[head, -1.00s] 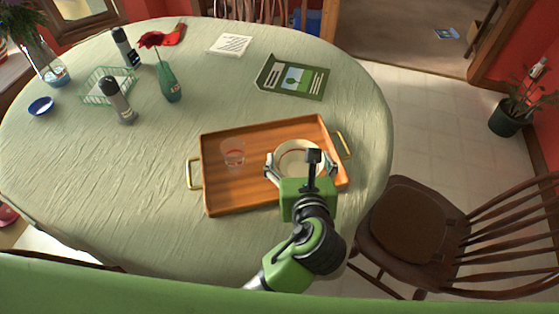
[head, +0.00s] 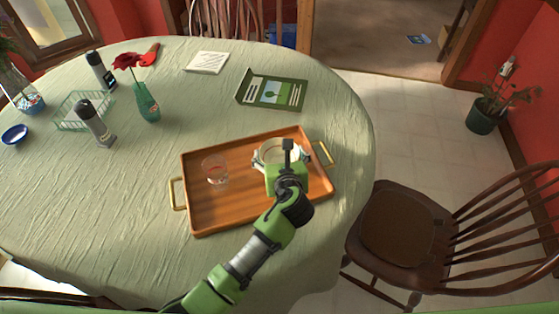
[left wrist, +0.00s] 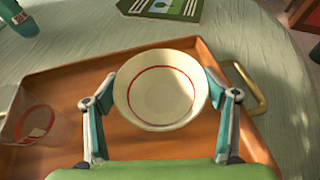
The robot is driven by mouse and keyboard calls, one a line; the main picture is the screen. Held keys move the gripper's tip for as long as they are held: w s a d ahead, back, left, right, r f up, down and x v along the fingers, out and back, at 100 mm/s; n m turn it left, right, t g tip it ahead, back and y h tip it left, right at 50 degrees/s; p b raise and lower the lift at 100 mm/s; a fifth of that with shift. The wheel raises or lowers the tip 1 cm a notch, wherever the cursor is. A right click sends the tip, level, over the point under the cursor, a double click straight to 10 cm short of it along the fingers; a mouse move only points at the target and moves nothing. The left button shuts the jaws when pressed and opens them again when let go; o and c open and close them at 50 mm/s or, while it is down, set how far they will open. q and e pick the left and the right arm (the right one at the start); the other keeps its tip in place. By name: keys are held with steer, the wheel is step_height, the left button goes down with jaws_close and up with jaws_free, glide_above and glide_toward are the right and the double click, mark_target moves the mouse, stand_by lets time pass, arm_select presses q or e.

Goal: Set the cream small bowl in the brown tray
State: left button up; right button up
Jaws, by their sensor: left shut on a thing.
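The cream small bowl (left wrist: 160,90) has a red ring inside and is upright between the fingers of my left gripper (head: 280,162). In the left wrist view my left gripper (left wrist: 160,100) has one finger on each side of the bowl, shut on it. In the head view the bowl (head: 268,150) is over the right part of the brown tray (head: 225,215), partly hidden by the gripper. I cannot tell whether its base touches the tray floor. The tray also shows in the left wrist view (left wrist: 60,95). My right gripper is not in view.
A clear glass (head: 214,171) stands in the tray's left part. A green booklet (head: 272,92), a bottle with a red flower (head: 148,104), a green wire basket (head: 72,115) and grey shakers (head: 96,124) are farther back. A brown chair (head: 405,225) stands at the right.

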mark_target(279, 159)
arm_select(q)
steer(key=shift+s+f, duration=0.1)
steer(key=shift+f, duration=1.25)
steer(key=o, duration=1.2)
steer(key=shift+f, duration=0.15)
steer(key=v, duration=1.2)
steer(key=shift+r, duration=0.2)
